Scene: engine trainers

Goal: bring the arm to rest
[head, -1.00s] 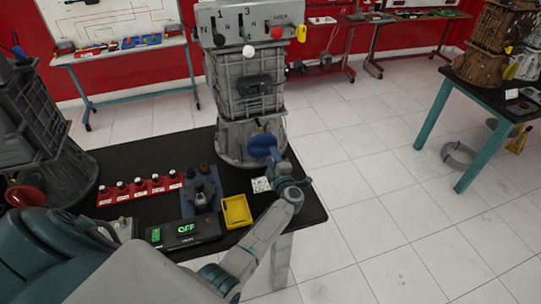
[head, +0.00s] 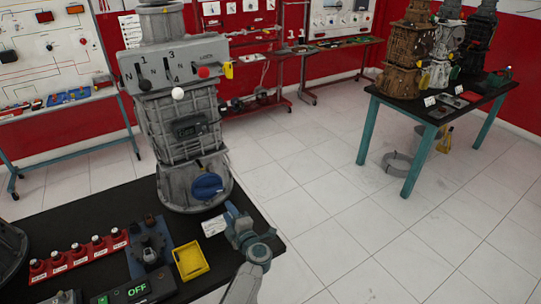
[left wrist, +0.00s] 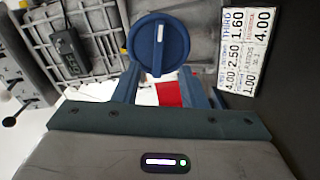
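My left gripper (head: 236,213) is beside the grey gearbox trainer (head: 180,125), just right of and below its blue knob (head: 207,186) in the head view. In the left wrist view the two fingers (left wrist: 160,88) stand apart with a gap between them, empty. The blue knob (left wrist: 158,43), a round disc with a raised bar and white mark, is beyond the fingertips. The bar looks upright there. I cannot tell the exact distance to it, but nothing is held. My right gripper is in neither view.
A ratio card (head: 214,226) lies near the gripper; it also shows in the left wrist view (left wrist: 247,50). A yellow tray (head: 190,258), a red button row (head: 80,258) and a box reading OFF (head: 137,291) are on the black table. Free floor is at right.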

